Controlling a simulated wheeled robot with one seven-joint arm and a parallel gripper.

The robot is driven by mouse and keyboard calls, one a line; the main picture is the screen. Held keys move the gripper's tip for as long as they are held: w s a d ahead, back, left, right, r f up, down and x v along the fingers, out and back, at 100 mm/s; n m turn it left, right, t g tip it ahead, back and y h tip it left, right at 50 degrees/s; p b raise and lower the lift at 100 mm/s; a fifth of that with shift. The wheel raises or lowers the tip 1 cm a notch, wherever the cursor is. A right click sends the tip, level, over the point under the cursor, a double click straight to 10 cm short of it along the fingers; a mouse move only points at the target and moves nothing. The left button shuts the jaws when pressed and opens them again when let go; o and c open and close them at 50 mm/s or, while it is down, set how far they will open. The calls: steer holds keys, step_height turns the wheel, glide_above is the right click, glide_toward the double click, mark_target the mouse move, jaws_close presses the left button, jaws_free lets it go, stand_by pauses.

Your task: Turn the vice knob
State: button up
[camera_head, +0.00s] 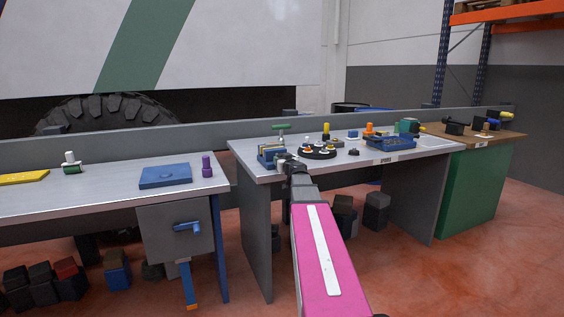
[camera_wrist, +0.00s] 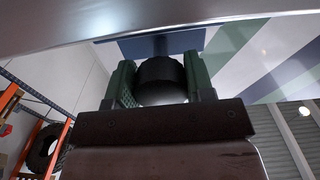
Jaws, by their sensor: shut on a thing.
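My gripper (camera_wrist: 158,68) has its two green fingers on either side of a dark, round knob (camera_wrist: 161,84), shut on it. Behind the knob in the wrist view is a dark blue body (camera_wrist: 185,42), apparently part of the vice. The knob is hidden there by my gripper and arm.
The left bench (camera_head: 105,187) is separated by a gap.

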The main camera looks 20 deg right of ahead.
steer(key=shift+m, duration=1.4)
steer(key=shift+a, duration=0.1)
steer(key=o, duration=0.9)
steer(key=shift+s, duration=0.1)
steer(key=s, duration=1)
steer(key=shift+s+d, duration=0.2)
steer(key=shift+s, duration=0.2)
